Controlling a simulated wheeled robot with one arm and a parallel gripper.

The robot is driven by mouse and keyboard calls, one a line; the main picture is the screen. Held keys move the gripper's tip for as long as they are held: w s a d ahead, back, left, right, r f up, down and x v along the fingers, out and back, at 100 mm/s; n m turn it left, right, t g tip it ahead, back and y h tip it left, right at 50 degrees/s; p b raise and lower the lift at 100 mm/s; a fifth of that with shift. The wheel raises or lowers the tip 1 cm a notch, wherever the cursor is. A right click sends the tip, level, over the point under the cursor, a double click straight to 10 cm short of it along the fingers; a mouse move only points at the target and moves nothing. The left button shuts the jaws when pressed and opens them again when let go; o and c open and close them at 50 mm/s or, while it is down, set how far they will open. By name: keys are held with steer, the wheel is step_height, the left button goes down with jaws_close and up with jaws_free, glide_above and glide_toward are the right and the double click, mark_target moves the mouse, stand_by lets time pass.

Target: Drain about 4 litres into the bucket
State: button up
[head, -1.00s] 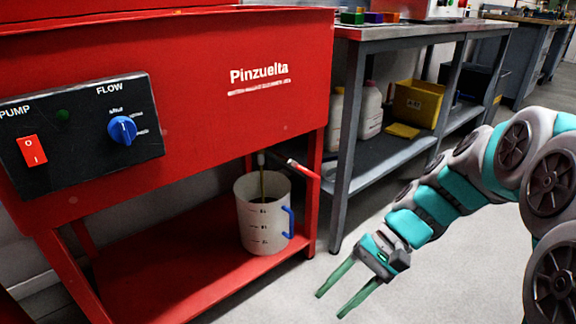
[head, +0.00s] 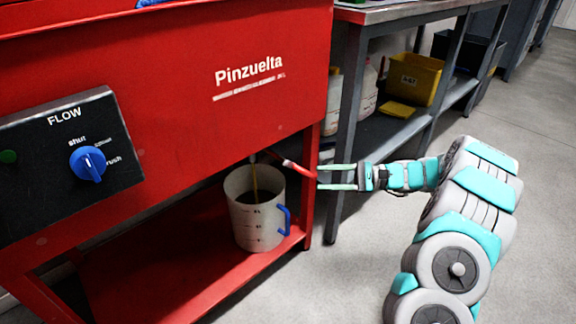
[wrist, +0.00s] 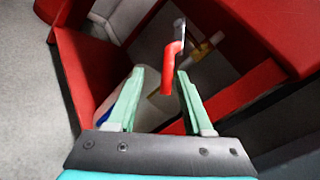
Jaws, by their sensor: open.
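The white bucket (head: 257,222) with dark scale marks and a blue handle stands upright on the red lower shelf. A thin brownish stream (head: 254,180) falls into it from the outlet above, and dark liquid shows inside. The exact level against the marks is too small to read. The red drain lever (head: 298,167) sticks out beside the outlet; it also shows in the wrist view (wrist: 170,70). My gripper (head: 321,177) is open, its green fingers pointing at the lever. In the wrist view the lever end appears between the fingertips, with no clear contact; the bucket is partly hidden behind the left finger.
The red machine's panel carries a blue FLOW knob (head: 87,163). A red leg (head: 309,215) stands close to my fingertips. A grey bench (head: 345,130) behind holds jugs (head: 367,92) and a yellow bin (head: 416,77). The floor at right is clear.

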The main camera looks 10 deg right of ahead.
mark_target(301, 170)
steer(key=shift+w+d+f+t, duration=0.15)
steer(key=shift+w+t, duration=0.05)
steer(key=shift+w, duration=0.15)
steer(key=shift+w+d+f+t, duration=0.1)
steer(key=shift+w+d+t, duration=0.1)
steer(key=shift+w, duration=0.15)
steer(key=w+a, duration=0.1)
steer(key=a, duration=0.6)
steer(key=shift+w+a, duration=0.2)
steer(key=shift+a, duration=0.2)
steer(key=shift+c, duration=0.3)
jaws_close()
